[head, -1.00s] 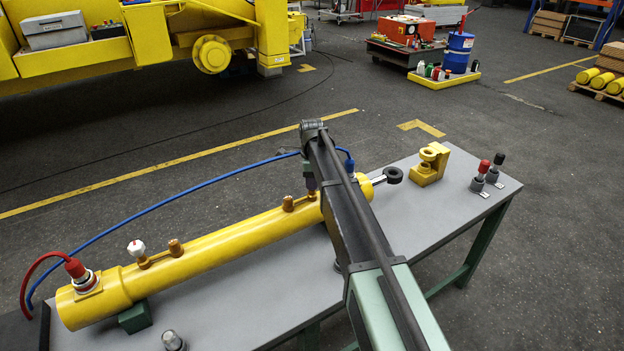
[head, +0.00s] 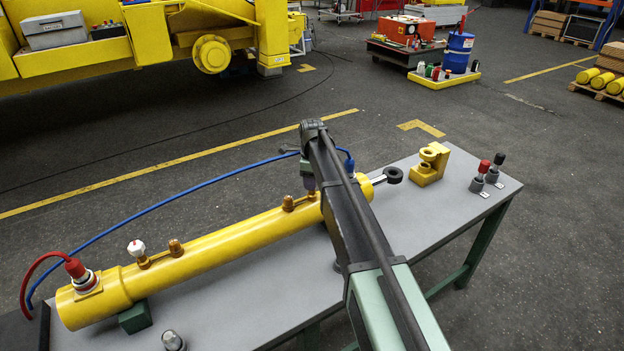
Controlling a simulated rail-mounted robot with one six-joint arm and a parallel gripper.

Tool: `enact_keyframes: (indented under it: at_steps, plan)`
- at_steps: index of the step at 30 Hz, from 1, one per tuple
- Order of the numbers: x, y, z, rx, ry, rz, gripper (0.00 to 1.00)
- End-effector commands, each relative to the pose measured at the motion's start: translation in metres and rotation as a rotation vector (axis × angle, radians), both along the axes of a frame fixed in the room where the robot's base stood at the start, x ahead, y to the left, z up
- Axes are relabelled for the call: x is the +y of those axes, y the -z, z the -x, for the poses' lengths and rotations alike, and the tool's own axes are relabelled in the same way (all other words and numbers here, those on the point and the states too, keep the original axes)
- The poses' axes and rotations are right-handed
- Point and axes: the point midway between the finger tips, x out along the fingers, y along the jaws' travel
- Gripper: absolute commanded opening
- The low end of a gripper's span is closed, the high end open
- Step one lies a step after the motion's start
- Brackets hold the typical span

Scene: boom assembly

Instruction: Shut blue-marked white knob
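A yellow cylinder (head: 230,238) lies across the grey table. A white knob (head: 136,248) with a reddish mark stands on its left part. No blue-marked white knob shows; my arm covers the cylinder's right part, where the blue hose's blue end (head: 349,164) shows just past the arm. My arm reaches in from the lower right, and its wrist points down over that right part. My gripper's fingers are hidden behind the arm, so I cannot see whether they touch anything.
A red hose fitting (head: 75,268) sits on the cylinder's left end. A yellow bracket (head: 429,166) stands at the table's back right. Red-capped (head: 482,172) and black-capped (head: 495,166) fittings stand near the right edge. A small clear-domed part (head: 172,341) is at the front. Bare tabletop (head: 415,220) lies right of my arm.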

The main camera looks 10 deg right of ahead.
Motion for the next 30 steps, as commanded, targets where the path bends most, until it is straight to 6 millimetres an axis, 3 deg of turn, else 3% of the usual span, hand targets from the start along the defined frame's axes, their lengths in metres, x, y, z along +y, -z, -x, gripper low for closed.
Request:
enact_keyframes:
  at_steps: [1, 4, 14, 17, 25, 30]
  plan:
    - [0.000, 0.000, 0.000, 0.000, 0.000, 0.000, 0.56]
    - [0.000, 0.000, 0.000, 0.000, -0.001, 0.000, 0.69]
    - [0.000, -0.006, 0.000, -0.001, -0.001, 0.000, 0.69]
    - [0.000, -0.022, 0.000, -0.001, -0.001, 0.000, 0.69]
    - [0.000, -0.089, 0.000, -0.001, -0.001, 0.000, 0.69]
    - [0.000, -0.111, 0.000, -0.001, -0.001, 0.000, 0.69]
